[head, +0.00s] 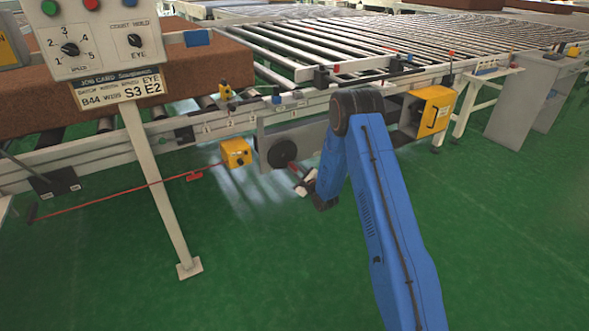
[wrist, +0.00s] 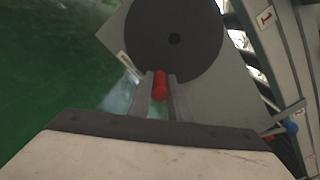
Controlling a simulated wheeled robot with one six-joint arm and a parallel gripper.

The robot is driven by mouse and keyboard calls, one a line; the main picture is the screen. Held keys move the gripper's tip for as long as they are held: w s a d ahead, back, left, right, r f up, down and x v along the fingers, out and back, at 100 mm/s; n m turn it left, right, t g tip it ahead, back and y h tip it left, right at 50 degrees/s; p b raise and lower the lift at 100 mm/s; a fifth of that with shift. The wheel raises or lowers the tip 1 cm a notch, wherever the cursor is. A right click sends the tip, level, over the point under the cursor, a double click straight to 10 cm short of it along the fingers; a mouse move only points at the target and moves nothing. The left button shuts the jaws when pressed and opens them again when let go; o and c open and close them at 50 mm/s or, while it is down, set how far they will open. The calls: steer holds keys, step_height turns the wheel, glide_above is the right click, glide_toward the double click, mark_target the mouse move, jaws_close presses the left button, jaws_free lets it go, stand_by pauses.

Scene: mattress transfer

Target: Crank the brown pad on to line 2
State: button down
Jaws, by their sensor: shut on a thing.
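The brown pad (head: 205,82) lies flat on the conveyor rollers at the left, partly hidden behind the control panel. Its right end is near the small numbered marks (head: 228,123) on the front rail; I cannot tell exactly how it lines up with line 2. The crank is a dark disc (head: 282,153) on a grey plate below the rail, with a red handle. In the wrist view the disc (wrist: 165,40) fills the top and the red handle (wrist: 160,88) stands between my fingers. My gripper (head: 298,177) is shut on that handle, low on the disc's right side.
A control panel (head: 105,35) with a dial and job card (head: 118,88) stands on a white post at the left. A yellow box (head: 236,153) and a red cord (head: 120,196) are below the rail. Empty rollers (head: 330,45) extend right. The green floor in front is clear.

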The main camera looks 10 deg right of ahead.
steer(key=c, duration=1.6)
jaws_free()
steer(key=shift+c, duration=0.2)
steer(key=shift+s, duration=0.1)
steer(key=v, duration=1.7)
steer(key=shift+s, duration=0.15)
steer(key=shift+d, duration=0.1)
